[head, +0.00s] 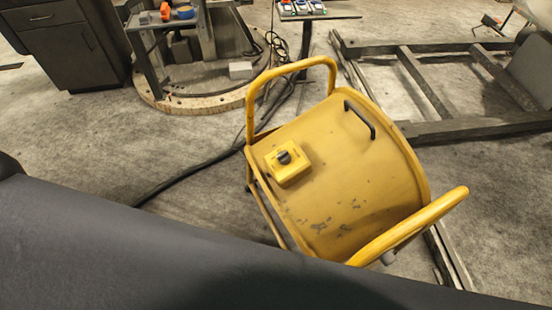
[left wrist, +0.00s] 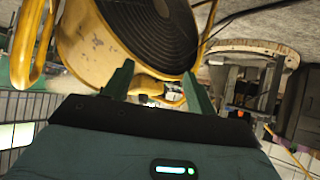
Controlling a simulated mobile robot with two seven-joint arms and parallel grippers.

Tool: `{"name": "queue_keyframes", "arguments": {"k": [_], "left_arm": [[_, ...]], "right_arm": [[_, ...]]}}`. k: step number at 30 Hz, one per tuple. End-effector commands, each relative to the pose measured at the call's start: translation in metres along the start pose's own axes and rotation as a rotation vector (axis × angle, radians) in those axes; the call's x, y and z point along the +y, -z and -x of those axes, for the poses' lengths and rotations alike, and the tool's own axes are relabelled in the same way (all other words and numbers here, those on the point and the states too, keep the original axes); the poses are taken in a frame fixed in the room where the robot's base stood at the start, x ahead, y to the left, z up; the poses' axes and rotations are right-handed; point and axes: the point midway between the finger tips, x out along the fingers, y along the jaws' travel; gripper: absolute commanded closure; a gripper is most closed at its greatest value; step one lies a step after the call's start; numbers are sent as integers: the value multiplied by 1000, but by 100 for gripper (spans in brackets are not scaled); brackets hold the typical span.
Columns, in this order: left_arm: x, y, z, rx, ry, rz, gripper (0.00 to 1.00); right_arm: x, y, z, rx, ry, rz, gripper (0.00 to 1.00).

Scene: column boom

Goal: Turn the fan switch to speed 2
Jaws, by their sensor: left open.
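The yellow drum fan (head: 370,185) stands on the floor in its tubular frame in the head view. A yellow switch box (head: 290,174) with a dark knob (head: 284,157) sits on top of its drum; I cannot read the knob's setting. In the left wrist view the fan (left wrist: 85,45) fills the upper left, its round dark grille (left wrist: 155,30) showing. My left gripper (left wrist: 157,70) is open, its two green fingers apart near the fan. I cannot make out the knob between them. The left gripper is outside the head view. My right gripper is in neither view.
A black handle (head: 361,119) stands up from the drum. A yellow frame bar (head: 290,75) arches behind the switch box, and another (head: 410,227) lies at the near right. A dark cable (head: 190,172) runs over the floor at left. A wooden frame (head: 430,85) lies at the back right.

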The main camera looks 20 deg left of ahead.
Motion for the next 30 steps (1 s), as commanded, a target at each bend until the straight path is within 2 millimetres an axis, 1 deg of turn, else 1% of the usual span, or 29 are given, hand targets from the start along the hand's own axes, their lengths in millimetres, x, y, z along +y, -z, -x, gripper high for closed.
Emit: {"name": "queue_keyframes", "arguments": {"k": [1, 3, 6, 8, 9, 12, 15, 18, 21, 25, 30], "left_arm": [[-3, 7, -21, 45, -21, -11, 43], [-5, 27, -44, 124, -52, -22, 43], [-8, 56, -75, 231, -104, -39, 43], [-10, 75, -91, 293, -137, -53, 43], [-12, 87, -101, 334, -161, -61, 43], [-16, 117, -122, 426, -222, -88, 43], [-21, 144, -138, 500, -280, -117, 43], [-26, 165, -149, 554, -329, -141, 43], [-29, 180, -155, 587, -362, -159, 43], [-31, 190, -158, 609, -386, -170, 43], [-31, 194, -158, 615, -391, -171, 43]], "right_arm": [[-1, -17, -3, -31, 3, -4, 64], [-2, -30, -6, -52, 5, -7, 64], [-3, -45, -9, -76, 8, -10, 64], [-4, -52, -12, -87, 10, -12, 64], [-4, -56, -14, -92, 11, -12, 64], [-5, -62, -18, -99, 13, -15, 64], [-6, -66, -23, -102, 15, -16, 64], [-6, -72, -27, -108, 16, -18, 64], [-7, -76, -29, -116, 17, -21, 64], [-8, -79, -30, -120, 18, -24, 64], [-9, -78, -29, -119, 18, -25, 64]]}}
